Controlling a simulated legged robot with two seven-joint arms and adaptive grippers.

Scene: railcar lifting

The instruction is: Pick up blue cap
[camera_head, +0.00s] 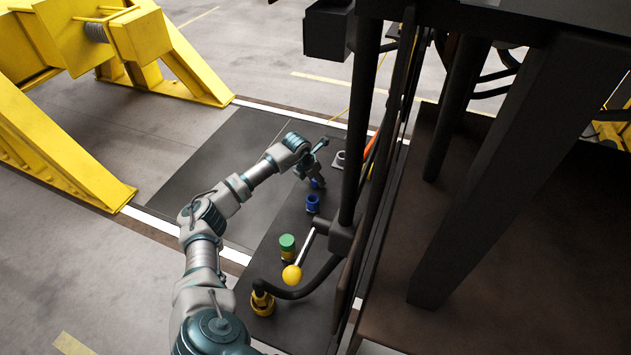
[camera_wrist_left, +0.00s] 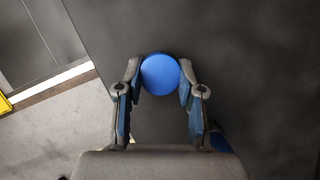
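The blue cap (camera_head: 317,183) is partly hidden under my left gripper (camera_head: 318,167) in the head view, near the far end of the dark mat. In the left wrist view the round blue cap (camera_wrist_left: 160,74) sits between the fingertips of my left gripper (camera_wrist_left: 160,78). Both fingertips appear to touch its sides, so the gripper looks shut on it. Whether the cap is clear of the surface below cannot be told. My right gripper is in neither view.
A grey ring-shaped piece (camera_head: 340,158) lies beyond. Yellow stands (camera_head: 60,150) are at left.

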